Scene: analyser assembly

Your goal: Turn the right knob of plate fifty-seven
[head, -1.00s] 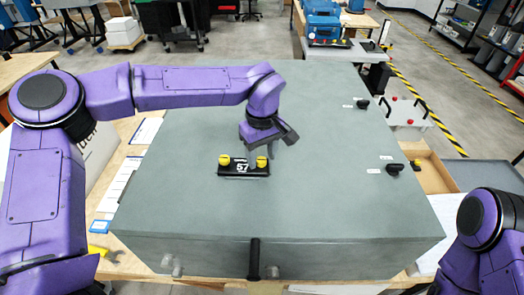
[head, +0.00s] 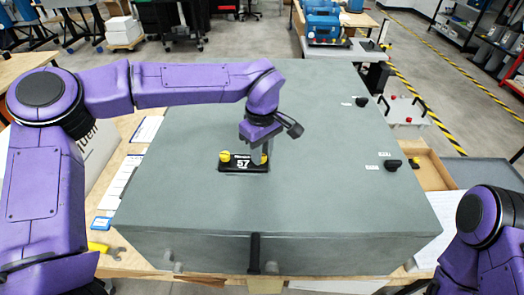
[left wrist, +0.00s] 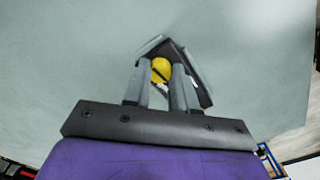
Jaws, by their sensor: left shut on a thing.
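Plate fifty-seven (head: 243,169) is a black plate with a white "57" lying on the grey cabinet top. Its left yellow knob (head: 225,156) is in plain view. Its right yellow knob (head: 264,158) is partly hidden by my left gripper (head: 261,157), which points down over it. In the left wrist view my left gripper (left wrist: 160,72) is shut on the right knob (left wrist: 161,69), with a finger on each side.
The grey cabinet top (head: 200,205) is wide and mostly clear around the plate. Two black latches, one at the back right (head: 361,102) and one at the right (head: 392,165), stand on it. A black handle (head: 255,252) is at its front edge.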

